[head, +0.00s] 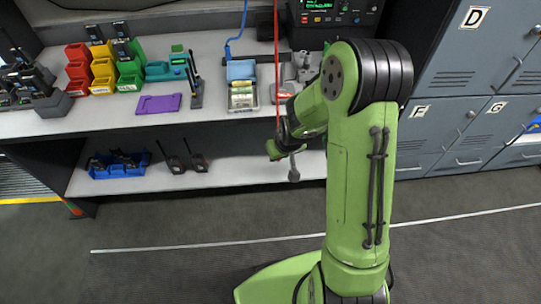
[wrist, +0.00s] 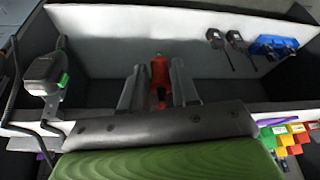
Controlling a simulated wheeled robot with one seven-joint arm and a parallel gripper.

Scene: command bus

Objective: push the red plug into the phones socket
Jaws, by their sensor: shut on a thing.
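The red plug (wrist: 159,72) shows in the wrist view between the two grey fingers of my gripper (wrist: 158,80), which is shut on it. In the head view, a thin red cord (head: 277,70) runs down from the top edge to my gripper at the shelf's front edge. My wrist and forearm hide the plug there. The phones socket cannot be made out in either view. A dark device with a green display (head: 322,14) stands at the back of the upper shelf, to the right of the cord; its lower front is partly hidden by my arm.
The upper shelf holds red, yellow and green bins (head: 103,68), a purple piece (head: 158,104) and a tray of batteries (head: 242,88). A blue bin (head: 118,165) and radios stand on the lower shelf. A grey handset (wrist: 43,75) shows left in the wrist view. Grey lockers (head: 455,115) stand right.

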